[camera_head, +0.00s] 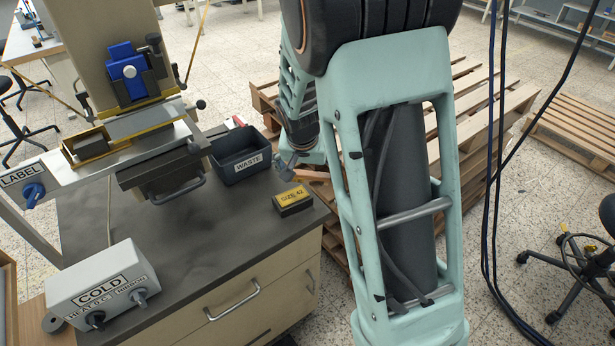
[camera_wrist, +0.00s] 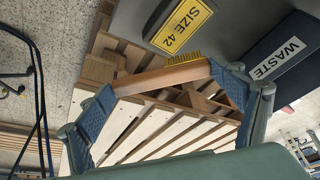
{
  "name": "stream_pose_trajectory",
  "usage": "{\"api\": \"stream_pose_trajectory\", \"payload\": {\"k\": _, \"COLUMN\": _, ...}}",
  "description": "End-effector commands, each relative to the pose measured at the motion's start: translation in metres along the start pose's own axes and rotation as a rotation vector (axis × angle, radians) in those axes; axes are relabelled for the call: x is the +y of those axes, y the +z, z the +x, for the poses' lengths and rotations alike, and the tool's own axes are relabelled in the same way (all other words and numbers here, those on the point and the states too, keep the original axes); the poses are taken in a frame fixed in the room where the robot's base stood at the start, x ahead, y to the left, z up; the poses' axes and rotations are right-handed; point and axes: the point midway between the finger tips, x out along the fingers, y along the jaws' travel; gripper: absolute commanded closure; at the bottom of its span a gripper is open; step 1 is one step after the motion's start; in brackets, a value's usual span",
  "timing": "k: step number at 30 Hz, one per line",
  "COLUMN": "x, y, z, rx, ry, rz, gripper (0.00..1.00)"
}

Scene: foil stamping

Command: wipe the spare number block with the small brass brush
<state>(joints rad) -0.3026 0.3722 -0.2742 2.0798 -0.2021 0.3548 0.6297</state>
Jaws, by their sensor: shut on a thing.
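The spare number block (camera_head: 293,201) is dark with a yellow "SIZE 42" label on top. It sits near the right edge of the dark bench top and also shows at the top of the wrist view (camera_wrist: 182,24). My gripper (camera_wrist: 160,82) is shut on the small brass brush (camera_wrist: 163,79), its blue pads at the two ends of the wooden handle. The brass bristles point toward the block, with a small gap in the wrist view. In the head view the gripper (camera_head: 291,167) and brush (camera_head: 313,175) are just behind the block, partly hidden by my arm.
A dark "WASTE" bin (camera_head: 240,160) stands behind and left of the block. The stamping press (camera_head: 150,120) is to the left, and a "COLD" control box (camera_head: 102,288) is at the front left. Wooden pallets (camera_head: 480,110) are stacked beyond the bench. The bench top before the bin is clear.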

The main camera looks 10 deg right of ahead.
Motion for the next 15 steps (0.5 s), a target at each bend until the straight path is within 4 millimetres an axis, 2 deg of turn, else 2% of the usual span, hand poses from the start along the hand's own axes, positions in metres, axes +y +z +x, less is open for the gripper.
{"api": "stream_pose_trajectory", "payload": {"k": 1, "x": 0.000, "y": -0.005, "z": -0.007, "rx": 0.001, "ry": -0.001, "rz": 0.000, "gripper": 0.36}}
{"api": "stream_pose_trajectory", "payload": {"k": 9, "x": 0.001, "y": -0.019, "z": -0.028, "rx": 0.002, "ry": -0.002, "rz": -0.001, "gripper": 0.36}}
{"api": "stream_pose_trajectory", "payload": {"k": 15, "x": 0.001, "y": -0.025, "z": -0.036, "rx": 0.002, "ry": -0.002, "rz": -0.002, "gripper": 0.36}}
